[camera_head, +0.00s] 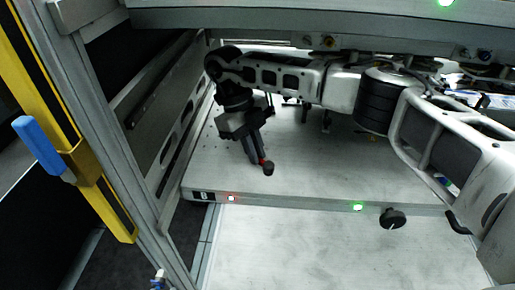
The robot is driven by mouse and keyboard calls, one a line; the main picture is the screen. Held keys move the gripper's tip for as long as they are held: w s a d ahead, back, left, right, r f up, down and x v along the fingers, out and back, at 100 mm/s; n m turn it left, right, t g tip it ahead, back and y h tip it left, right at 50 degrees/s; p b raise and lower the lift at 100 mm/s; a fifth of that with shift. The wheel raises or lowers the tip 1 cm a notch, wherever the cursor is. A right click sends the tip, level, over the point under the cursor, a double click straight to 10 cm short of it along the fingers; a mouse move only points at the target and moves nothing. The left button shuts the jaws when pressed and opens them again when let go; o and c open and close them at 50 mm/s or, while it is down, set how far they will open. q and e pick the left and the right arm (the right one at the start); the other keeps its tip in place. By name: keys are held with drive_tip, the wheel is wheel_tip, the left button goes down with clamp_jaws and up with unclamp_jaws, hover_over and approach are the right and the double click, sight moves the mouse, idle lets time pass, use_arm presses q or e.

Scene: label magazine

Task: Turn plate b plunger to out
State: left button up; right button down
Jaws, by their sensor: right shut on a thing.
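My right arm reaches in from the right across the grey machine plate (310,170). My right gripper (262,160) points down over the left part of the plate. Its fingers are shut on a small knob with a black end (268,168) and a bit of red beside it, which looks like the plunger. My left gripper is not in view.
A black round knob (393,218) sits on the plate's front edge, with a green light (357,207) and a red light (231,198) to its left. A yellow post (75,120) with a blue handle (39,145) stands at the left. A metal beam (330,20) crosses above.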

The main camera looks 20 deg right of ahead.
drive_tip(key=shift+s+a+n, duration=0.1)
drive_tip(key=shift+a+n, duration=0.05)
drive_tip(key=shift+n, duration=0.35)
drive_tip(key=c, duration=1.5)
unclamp_jaws()
